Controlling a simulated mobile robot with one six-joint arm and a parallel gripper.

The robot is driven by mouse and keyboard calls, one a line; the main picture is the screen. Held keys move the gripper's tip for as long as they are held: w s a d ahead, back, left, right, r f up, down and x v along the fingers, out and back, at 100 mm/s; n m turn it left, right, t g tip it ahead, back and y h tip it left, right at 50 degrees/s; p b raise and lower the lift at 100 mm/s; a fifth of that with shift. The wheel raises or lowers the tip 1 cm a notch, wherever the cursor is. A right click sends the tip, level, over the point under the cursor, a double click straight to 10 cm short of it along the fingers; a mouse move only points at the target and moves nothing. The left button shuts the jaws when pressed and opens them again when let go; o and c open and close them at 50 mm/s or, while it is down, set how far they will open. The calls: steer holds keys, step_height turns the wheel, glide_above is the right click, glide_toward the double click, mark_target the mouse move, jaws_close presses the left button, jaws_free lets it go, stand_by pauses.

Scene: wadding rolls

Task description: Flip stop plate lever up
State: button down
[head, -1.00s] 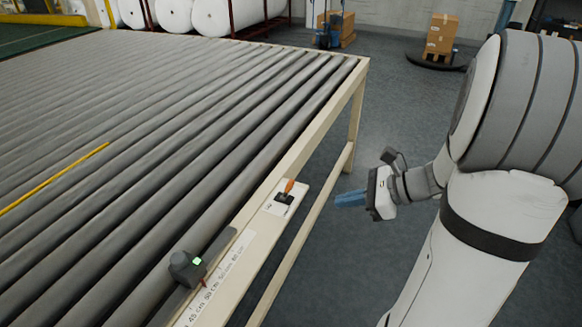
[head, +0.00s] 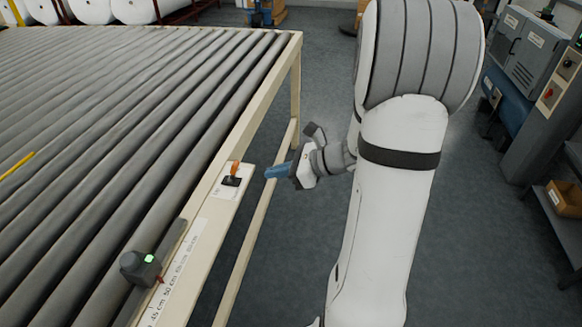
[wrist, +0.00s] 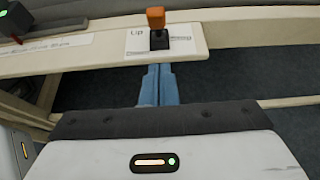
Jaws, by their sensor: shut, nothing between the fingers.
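The stop plate lever (head: 235,169) has an orange handle on a black base, on a white label plate at the edge of the roller table. In the wrist view the lever (wrist: 156,18) stands at the top centre, with the word "Up" on the label to its left. My gripper (head: 268,173) has blue fingers and is to the right of the lever, apart from it, over the floor beside the table. In the wrist view its fingers (wrist: 158,72) are together, pointing at the table edge below the lever. Nothing is between them.
The roller table (head: 268,72) fills the left side, with its cream rail along the edge. A grey stop block with a green light (head: 141,266) sits beside a centimetre scale (head: 178,272). A blue-grey machine cabinet (head: 535,70) stands at right. Grey floor lies between.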

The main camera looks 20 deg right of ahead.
mark_target(233, 172)
steer(key=w+a, duration=0.3)
steer(key=a, duration=0.2)
steer(key=shift+w+p, duration=0.4)
